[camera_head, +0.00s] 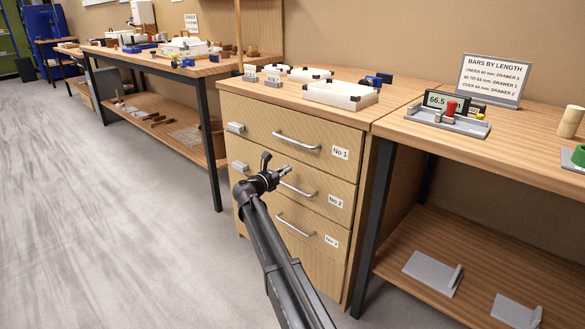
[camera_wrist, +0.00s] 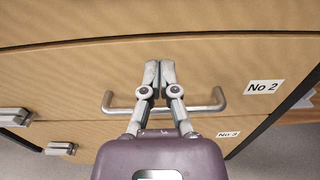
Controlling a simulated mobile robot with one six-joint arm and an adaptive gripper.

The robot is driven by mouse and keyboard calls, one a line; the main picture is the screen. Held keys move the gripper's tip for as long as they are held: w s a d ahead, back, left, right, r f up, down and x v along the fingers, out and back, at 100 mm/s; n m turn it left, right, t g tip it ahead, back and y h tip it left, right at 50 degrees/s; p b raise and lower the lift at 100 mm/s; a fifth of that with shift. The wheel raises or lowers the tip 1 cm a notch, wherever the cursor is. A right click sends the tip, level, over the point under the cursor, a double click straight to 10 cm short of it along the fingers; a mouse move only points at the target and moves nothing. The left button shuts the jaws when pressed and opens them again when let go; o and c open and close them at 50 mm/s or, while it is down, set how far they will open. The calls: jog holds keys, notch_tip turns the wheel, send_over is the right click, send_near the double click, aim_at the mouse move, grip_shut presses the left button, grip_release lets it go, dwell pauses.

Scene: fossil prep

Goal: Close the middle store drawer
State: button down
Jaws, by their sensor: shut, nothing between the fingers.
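The middle store drawer (camera_head: 318,195) is a wood-grain front labelled No 2 with a silver bar handle. It also shows in the wrist view (camera_wrist: 75,80), with its handle (camera_wrist: 215,105) crossing behind the fingers. In the head view it looks flush or nearly flush with its neighbours; a small gap cannot be ruled out. My gripper (camera_head: 286,171) is at the drawer's front, by the handle. In the wrist view its fingers (camera_wrist: 160,68) are together and empty, tips towards the drawer face above the bar. They hide the handle's middle; contact cannot be told.
Drawer No 1 (camera_head: 290,128) is above and drawer No 3 (camera_head: 290,238) below, both looking shut. Silver blocks (camera_head: 235,127) stick out at the cabinet's left side. White trays (camera_head: 340,94) stand on top. A bench (camera_head: 530,148) adjoins on the right. Open floor (camera_head: 120,230) lies left.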

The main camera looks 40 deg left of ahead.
aim_at(352, 202)
jog(key=s, duration=0.9)
jog(key=shift+s+a, duration=0.15)
jog(key=shift+a, duration=0.2)
jog(key=shift+f, duration=0.1)
